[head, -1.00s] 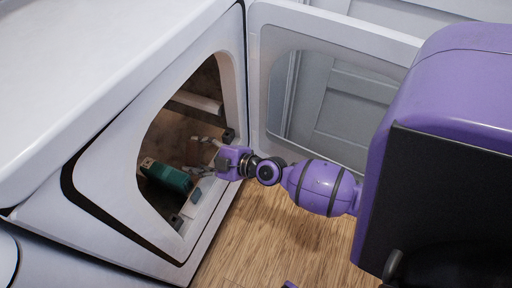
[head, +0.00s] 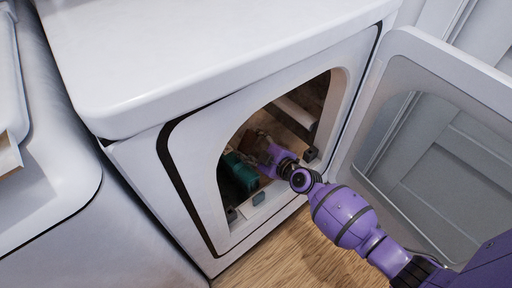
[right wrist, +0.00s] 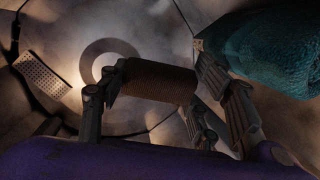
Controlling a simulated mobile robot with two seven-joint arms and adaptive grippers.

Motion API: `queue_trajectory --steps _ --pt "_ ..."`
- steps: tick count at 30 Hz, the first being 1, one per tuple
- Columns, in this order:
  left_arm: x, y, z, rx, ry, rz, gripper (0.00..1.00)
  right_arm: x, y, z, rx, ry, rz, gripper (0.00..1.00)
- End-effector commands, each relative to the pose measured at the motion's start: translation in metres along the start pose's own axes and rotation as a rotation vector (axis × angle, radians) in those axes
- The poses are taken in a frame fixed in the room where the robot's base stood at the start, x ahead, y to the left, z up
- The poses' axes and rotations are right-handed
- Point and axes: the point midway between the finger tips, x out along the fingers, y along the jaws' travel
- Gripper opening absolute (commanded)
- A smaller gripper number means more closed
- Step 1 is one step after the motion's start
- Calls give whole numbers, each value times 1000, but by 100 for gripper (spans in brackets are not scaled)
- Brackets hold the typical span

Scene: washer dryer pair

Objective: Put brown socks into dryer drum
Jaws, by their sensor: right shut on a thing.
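The brown socks (right wrist: 158,80) show in the right wrist view as a ribbed, rolled bundle between my right gripper's fingers. My right gripper (head: 258,150) reaches through the round dryer opening and is shut on the bundle; it also shows in the right wrist view (right wrist: 155,78). The dryer (head: 135,165) is white, with its door (head: 400,165) swung open to the right. The dryer drum (right wrist: 150,20) surrounds the fingers, dim and grey-brown. In the head view the socks are hard to make out in the shade. My left gripper is out of view.
A teal rolled item (head: 239,172) lies inside the opening, beside my right gripper; it is close to the fingers in the right wrist view (right wrist: 275,45). A second white machine (head: 75,205) stands at the left. Wooden floor (head: 285,255) is clear below the opening.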

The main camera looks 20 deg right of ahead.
Motion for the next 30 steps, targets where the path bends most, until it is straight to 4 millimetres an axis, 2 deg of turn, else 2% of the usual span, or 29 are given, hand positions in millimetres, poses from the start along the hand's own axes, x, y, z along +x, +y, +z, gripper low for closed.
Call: queue_trajectory --steps 12,13,17,26,30 --pt "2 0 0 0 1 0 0 5 -1 1 -2 0 1 41" --pt "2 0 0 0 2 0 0 5 -1 1 -2 0 1 62" --pt "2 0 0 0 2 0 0 5 -1 1 -1 0 1 79" --pt "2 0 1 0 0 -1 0 5 -1 1 -1 0 0 80" --pt "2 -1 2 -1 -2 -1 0 -2 -2 2 1 -1 0 80"
